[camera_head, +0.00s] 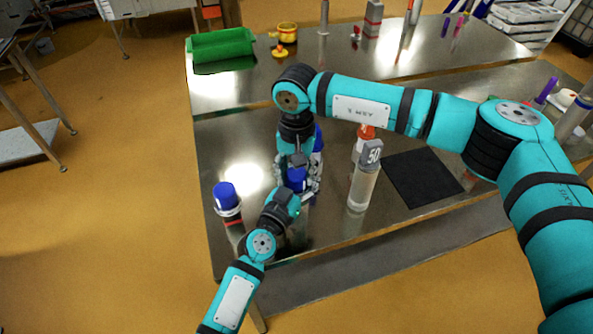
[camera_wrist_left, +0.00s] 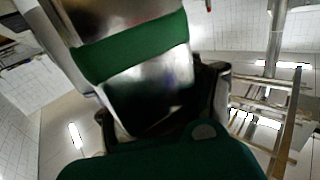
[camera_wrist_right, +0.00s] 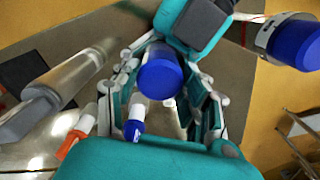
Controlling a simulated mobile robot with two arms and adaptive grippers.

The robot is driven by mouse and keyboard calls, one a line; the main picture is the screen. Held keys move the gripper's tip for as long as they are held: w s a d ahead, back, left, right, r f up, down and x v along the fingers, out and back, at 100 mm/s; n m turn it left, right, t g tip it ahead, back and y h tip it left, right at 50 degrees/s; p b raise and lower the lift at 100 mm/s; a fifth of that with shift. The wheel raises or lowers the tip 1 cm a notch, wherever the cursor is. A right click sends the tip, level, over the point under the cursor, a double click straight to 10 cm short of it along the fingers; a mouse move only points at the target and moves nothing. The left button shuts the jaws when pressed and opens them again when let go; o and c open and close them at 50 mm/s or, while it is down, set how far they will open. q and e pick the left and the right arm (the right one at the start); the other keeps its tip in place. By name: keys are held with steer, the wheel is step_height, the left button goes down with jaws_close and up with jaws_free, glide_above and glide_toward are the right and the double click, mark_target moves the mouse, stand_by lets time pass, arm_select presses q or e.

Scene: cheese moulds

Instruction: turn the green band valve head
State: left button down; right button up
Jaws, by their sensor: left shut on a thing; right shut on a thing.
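The green band valve shows in the left wrist view as a shiny metal body with a green band (camera_wrist_left: 132,48). My left gripper (camera_wrist_left: 165,115) is shut on this body, low down. The valve's blue head (camera_wrist_right: 160,76) shows in the right wrist view between the fingers of my right gripper (camera_wrist_right: 165,85), which is shut on it from above. In the head view the blue head (camera_head: 296,179) is partly hidden by both grippers, and the green band is hidden.
Another valve with a blue head (camera_head: 226,196) stands left, near the table edge. An orange-and-white item (camera_head: 365,135) and another blue-topped item (camera_wrist_right: 133,130) stand close by. A green bin (camera_head: 220,46) is farther back.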

mark_target(296, 173)
steer(key=shift+n, duration=0.8)
steer(key=shift+s, duration=0.1)
steer(key=o, duration=0.9)
step_height(296, 173, up, 12)
steer(key=shift+r, duration=0.1)
